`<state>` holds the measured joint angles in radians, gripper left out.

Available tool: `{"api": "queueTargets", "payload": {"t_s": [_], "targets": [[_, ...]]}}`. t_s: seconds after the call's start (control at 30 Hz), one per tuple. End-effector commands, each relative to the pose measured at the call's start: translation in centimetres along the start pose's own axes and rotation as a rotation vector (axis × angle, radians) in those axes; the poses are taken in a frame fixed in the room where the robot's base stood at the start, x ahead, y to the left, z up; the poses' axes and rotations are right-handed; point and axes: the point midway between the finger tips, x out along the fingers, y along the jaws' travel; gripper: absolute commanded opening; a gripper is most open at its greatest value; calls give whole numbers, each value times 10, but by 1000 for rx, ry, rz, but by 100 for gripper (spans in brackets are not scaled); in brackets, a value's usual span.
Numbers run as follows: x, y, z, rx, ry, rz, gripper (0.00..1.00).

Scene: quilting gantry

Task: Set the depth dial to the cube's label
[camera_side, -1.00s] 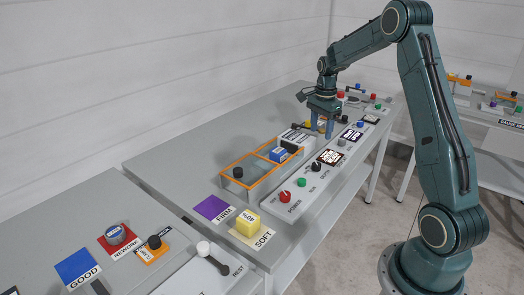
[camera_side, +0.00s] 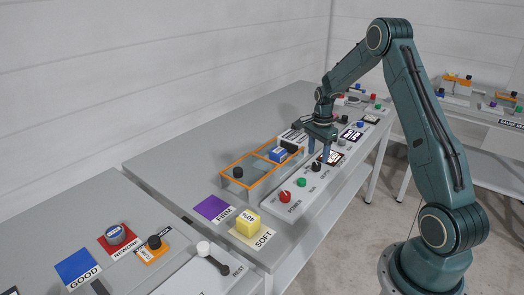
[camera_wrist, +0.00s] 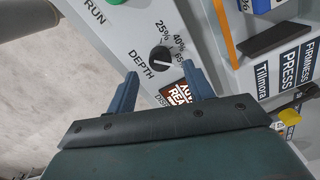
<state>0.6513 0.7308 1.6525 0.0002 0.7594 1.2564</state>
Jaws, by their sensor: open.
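The depth dial is a black round knob (camera_wrist: 159,59) above the word DEPTH in the wrist view, with 25%, 40% and what looks like 65% printed around it. In the side view the dial (camera_side: 316,167) is on the light panel. I cannot tell surely which mark it points to. My gripper (camera_wrist: 160,74) is open, its fingertips on either side of the dial's near edge; in the side view my gripper (camera_side: 319,155) hangs over the dial, apparently above it. A yellow cube (camera_side: 247,225) sits on the SOFT pad; its small, turned label seems to read 40%.
A red POWER knob (camera_side: 285,196) and a green RUN button (camera_side: 301,182) are on the same panel. A display (camera_wrist: 179,97) is beside the dial, partly behind my gripper. A purple FIRM pad (camera_side: 211,208) is bare.

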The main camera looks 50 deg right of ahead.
Motion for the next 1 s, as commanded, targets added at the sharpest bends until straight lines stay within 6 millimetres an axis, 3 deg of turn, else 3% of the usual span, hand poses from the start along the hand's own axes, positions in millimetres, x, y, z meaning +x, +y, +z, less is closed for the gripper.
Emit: {"api": "queueTargets", "payload": {"t_s": [0.3,0.77,1.0], "targets": [[39,0,0,0,0,0,52],[48,0,0,0,0,-1,52],[47,0,0,0,0,-1,7]]}}
